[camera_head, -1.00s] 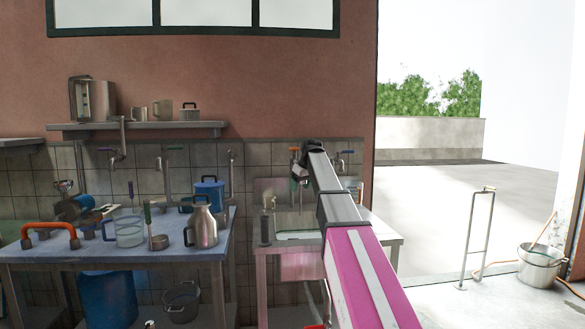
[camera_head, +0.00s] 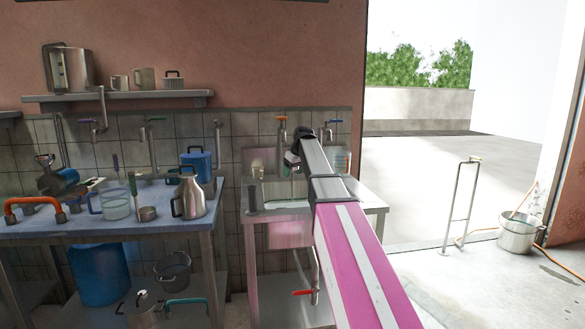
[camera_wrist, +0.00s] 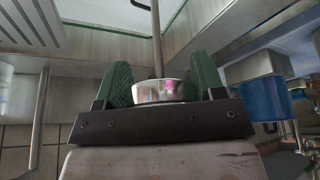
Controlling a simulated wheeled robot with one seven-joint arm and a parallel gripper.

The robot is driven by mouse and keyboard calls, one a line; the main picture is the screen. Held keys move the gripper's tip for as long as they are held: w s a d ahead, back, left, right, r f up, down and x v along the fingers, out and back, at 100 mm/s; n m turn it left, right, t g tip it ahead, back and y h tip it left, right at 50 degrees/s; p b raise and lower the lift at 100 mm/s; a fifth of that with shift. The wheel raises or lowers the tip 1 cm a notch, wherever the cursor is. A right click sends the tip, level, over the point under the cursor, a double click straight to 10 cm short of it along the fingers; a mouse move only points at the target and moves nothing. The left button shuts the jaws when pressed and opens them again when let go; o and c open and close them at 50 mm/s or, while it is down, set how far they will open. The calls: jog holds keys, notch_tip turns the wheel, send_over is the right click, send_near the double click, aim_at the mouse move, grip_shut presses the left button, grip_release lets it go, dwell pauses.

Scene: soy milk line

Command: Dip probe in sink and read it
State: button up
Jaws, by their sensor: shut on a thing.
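My gripper (camera_wrist: 160,85) is shut on the probe, with one green finger on each side of its round, shiny metal head (camera_wrist: 158,91). The probe's thin grey rod runs away from the head to the top edge of the wrist view. A pale panel with a green edge (camera_wrist: 105,12) lies beyond it; I cannot tell whether this is the sink. In the head view, the steel sink (camera_head: 268,210) stands against the tiled wall, partly hidden by my arm. My wrist end is over or near the sink; the probe is not clear there, and any contact with water cannot be told.
A blue-topped table (camera_head: 70,227) left of the sink holds a steel jug (camera_head: 189,198), a clear measuring jug (camera_head: 116,206) and a blue pot (camera_head: 197,165). A red-handled valve (camera_head: 302,293) hangs below the sink. A bucket (camera_head: 516,236) and metal stand (camera_head: 461,205) are on open floor at right.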

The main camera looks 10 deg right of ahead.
jog(key=shift+f, duration=7.6)
